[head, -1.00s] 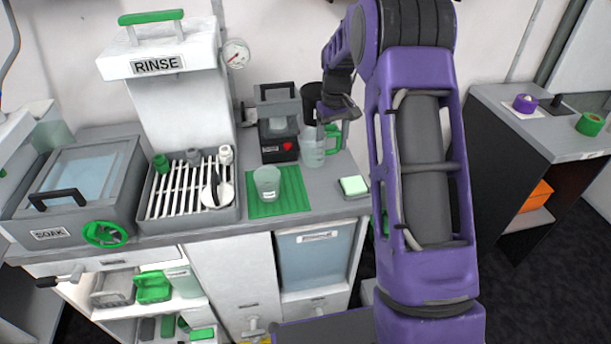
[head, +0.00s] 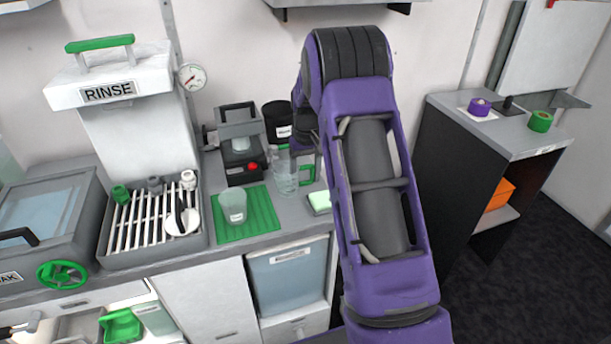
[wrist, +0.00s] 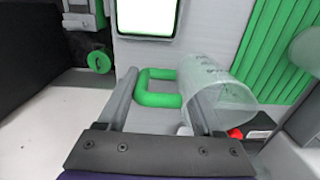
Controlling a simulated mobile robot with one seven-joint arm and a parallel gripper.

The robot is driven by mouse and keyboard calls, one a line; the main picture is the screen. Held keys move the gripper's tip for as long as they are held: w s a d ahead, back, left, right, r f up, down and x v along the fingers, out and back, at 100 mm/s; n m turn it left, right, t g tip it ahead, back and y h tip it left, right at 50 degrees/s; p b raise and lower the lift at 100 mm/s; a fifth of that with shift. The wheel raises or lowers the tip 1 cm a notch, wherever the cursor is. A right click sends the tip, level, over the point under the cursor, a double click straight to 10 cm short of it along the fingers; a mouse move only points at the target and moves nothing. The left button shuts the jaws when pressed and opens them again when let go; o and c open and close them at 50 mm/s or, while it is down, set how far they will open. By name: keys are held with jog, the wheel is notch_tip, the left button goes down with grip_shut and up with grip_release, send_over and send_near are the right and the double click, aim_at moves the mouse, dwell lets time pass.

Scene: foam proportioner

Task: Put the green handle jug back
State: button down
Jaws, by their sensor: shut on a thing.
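The green handle jug (head: 284,176) is a clear measuring jug standing upright on the grey counter, behind and right of the green mat. Its green handle (head: 308,174) faces right. In the wrist view the clear jug body (wrist: 222,72) is right of centre, with the handle (wrist: 158,98) between my fingers. My gripper (head: 303,152) reaches down at the jug's handle side and is shut on the jug by its handle; the fingers also show in the wrist view (wrist: 160,84). My arm partly hides the contact in the head view.
A clear cup (head: 233,205) stands on the ribbed green mat (head: 262,212). A black machine with a red knob (head: 240,160) and a black container (head: 277,118) are close to the jug. The rinse rack (head: 150,225) is left.

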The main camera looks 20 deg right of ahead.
jog(key=shift+f, duration=0.2)
jog(key=shift+c, duration=0.2)
grip_release()
jog(key=shift+r, duration=0.15)
notch_tip(320, 180, up, 12)
jog(key=shift+s+d+r+p, duration=0.1)
jog(key=shift+p, duration=0.3)
